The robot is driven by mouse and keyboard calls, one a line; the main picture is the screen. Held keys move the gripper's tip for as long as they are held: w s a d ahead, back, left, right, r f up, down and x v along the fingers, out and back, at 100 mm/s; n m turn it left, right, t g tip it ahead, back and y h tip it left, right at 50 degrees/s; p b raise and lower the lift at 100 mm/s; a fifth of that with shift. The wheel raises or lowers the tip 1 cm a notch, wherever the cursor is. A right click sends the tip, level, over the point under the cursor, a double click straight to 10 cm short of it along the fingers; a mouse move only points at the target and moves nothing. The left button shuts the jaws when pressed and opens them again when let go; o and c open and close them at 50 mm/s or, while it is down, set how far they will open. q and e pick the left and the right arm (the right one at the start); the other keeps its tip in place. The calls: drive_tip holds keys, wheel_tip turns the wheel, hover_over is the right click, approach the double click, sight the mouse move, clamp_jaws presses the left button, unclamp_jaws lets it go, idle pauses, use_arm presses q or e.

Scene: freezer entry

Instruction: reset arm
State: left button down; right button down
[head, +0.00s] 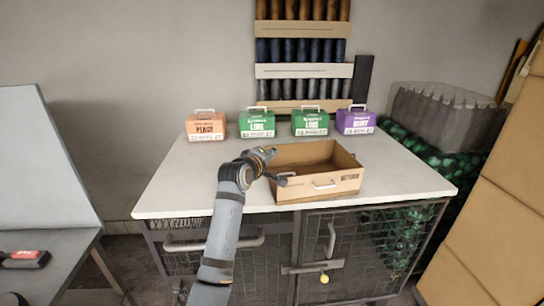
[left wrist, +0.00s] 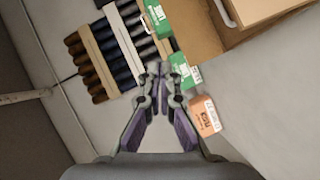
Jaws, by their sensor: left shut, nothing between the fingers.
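My left arm comes up from the bottom in the head view, and my left gripper (head: 268,164) is over the white counter, at the left side of an open cardboard box (head: 318,185). I cannot tell whether it touches the box. In the left wrist view the gripper (left wrist: 162,68) has its fingertips together with nothing between them. My right gripper is not in view.
An orange box (head: 206,126), two green boxes (head: 257,124) (head: 310,122) and a purple box (head: 356,121) stand along the back of the counter (head: 180,190). The counter's left part is clear. A dark side table (head: 40,270) stands at left.

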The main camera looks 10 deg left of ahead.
use_arm(q)
drive_tip(key=s+a+f+m+g+y, duration=0.1)
drive_tip(key=s+a+f+m+g, duration=0.25)
drive_tip(key=s+f, duration=0.65)
drive_tip(key=s+a+f+m+g+y, duration=0.15)
drive_tip(key=s+a+f, duration=0.25)
drive_tip(key=s+f, duration=0.6)
drive_tip(key=s+a+f+m+g+y, duration=0.1)
drive_tip(key=s+a+f+m+g, duration=0.25)
drive_tip(key=s, duration=0.85)
drive_tip(key=s+a+f+m+g+y, duration=0.1)
drive_tip(key=s+f+m+g, duration=0.4)
drive_tip(key=s, duration=0.7)
wheel_tip(320, 180, down, 32)
drive_tip(key=s+a+r+n+b, duration=0.1)
drive_tip(key=s+a+n+b, duration=0.1)
drive_tip(key=b, duration=0.1)
drive_tip(key=s+a+f+b, duration=0.1)
drive_tip(key=s+f, duration=1.6)
drive_tip(key=shift+s+a+f, duration=0.15)
drive_tip(key=shift+s+a, duration=0.05)
drive_tip(key=shift+s, duration=0.2)
